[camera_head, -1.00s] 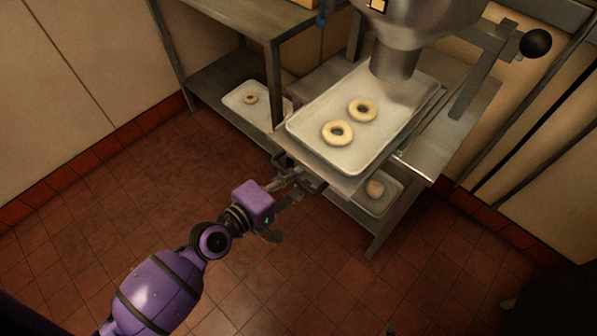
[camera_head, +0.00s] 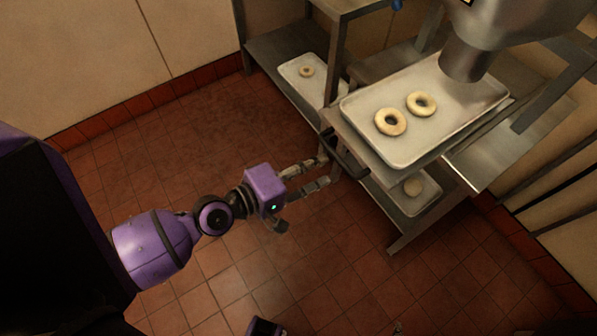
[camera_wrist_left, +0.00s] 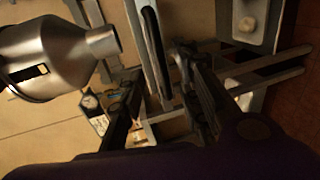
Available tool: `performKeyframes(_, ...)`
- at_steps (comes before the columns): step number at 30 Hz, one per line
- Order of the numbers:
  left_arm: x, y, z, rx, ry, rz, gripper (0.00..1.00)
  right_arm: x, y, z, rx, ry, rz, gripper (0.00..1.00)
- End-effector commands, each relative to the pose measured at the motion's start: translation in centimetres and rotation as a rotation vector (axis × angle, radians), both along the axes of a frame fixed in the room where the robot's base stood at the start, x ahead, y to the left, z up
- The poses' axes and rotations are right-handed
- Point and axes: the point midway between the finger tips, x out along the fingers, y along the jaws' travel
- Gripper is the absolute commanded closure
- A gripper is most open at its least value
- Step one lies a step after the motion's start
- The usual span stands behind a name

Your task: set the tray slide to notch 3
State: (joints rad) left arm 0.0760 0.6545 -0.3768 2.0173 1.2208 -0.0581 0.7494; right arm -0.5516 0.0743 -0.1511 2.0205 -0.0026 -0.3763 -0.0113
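The tray slide carries a pale metal tray (camera_head: 410,148) with two ring doughnuts (camera_head: 390,121) on it, under the metal glaze funnel (camera_head: 466,62). A dark bar handle (camera_head: 346,158) sticks out at the slide's left front edge. My left gripper (camera_head: 328,171) has its two fingers apart, just left of the handle and pointing at it. In the left wrist view, the spread fingers (camera_wrist_left: 160,100) show with a pale metal edge beyond them. Whether they touch the handle is unclear. The notch marks cannot be read. My right gripper is not clearly seen.
A lower shelf at the left holds a tray (camera_head: 290,72) with one doughnut. Another tray (camera_head: 430,196) with a pale round piece sits below the slide. A metal frame leg (camera_head: 405,238) stands near it.

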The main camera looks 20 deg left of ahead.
Motion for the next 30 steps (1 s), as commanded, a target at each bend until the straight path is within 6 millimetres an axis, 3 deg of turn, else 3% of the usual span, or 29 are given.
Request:
performKeyframes(3, -1.7, 1.2, 0.3, 0.004, 0.002, -0.004, 0.69, 0.0, 0.0, 0.0, 0.0, 0.0, 0.0, 1.0)
performKeyframes(10, -3.5, 2.6, 0.9, 0.003, 0.001, -0.001, 0.69, 0.0, 0.0, 0.0, 0.0, 0.0, 0.0, 1.0)
performKeyframes(30, -3.9, 2.8, 1.0, -0.001, -0.001, 0.0, 0.69, 0.0, 0.0, 0.0, 0.0, 0.001, 0.0, 1.0)
